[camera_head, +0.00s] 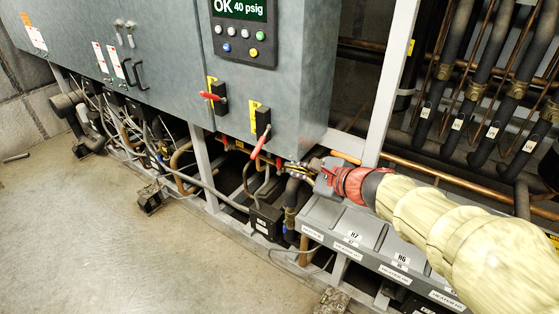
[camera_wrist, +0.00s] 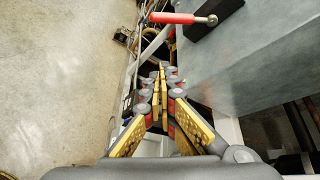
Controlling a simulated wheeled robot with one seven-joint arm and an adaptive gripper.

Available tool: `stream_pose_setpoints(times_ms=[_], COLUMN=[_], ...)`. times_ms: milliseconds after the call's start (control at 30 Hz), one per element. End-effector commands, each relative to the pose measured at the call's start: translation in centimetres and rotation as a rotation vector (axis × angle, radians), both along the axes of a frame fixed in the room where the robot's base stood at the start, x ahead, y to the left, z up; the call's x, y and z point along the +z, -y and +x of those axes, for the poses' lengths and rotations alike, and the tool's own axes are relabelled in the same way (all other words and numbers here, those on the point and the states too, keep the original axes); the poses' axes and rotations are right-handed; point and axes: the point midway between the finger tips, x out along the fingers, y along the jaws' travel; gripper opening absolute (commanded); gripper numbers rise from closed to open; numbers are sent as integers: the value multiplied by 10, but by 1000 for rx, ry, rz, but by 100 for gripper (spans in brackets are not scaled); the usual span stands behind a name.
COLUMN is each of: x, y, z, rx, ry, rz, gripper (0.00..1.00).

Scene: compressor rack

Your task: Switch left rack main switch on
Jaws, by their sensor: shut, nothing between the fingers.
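Two switches with red handles and black bodies sit on the grey cabinet front. The left switch (camera_head: 214,95) has its handle pointing left. The right switch (camera_head: 262,124) has its handle (camera_head: 260,146) hanging down and slightly left. A red handle (camera_wrist: 172,18) on a black body (camera_wrist: 216,14) also shows at the top of the wrist view, beyond my fingertips. My gripper (camera_head: 286,168) is below and right of the right switch's handle, apart from it. The fingers (camera_wrist: 161,69) are shut and empty in the wrist view. The small yellow labels are unreadable.
A display panel (camera_head: 243,33) reading "OK 40 psig" is above the switches. Pipes and cables run below the cabinet. A grey labelled ledge (camera_head: 345,236) lies below my arm, with dark insulated pipes (camera_head: 480,90) at right. Open floor (camera_head: 110,240) is at left.

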Motion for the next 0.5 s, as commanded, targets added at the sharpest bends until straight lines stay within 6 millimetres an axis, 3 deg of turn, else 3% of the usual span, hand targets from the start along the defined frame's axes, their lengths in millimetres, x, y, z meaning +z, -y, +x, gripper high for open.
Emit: stream_pose_setpoints(times_ms=[500], x=[2], y=[3], z=[4], rx=[-54], ry=[-31], rz=[61], gripper=[0])
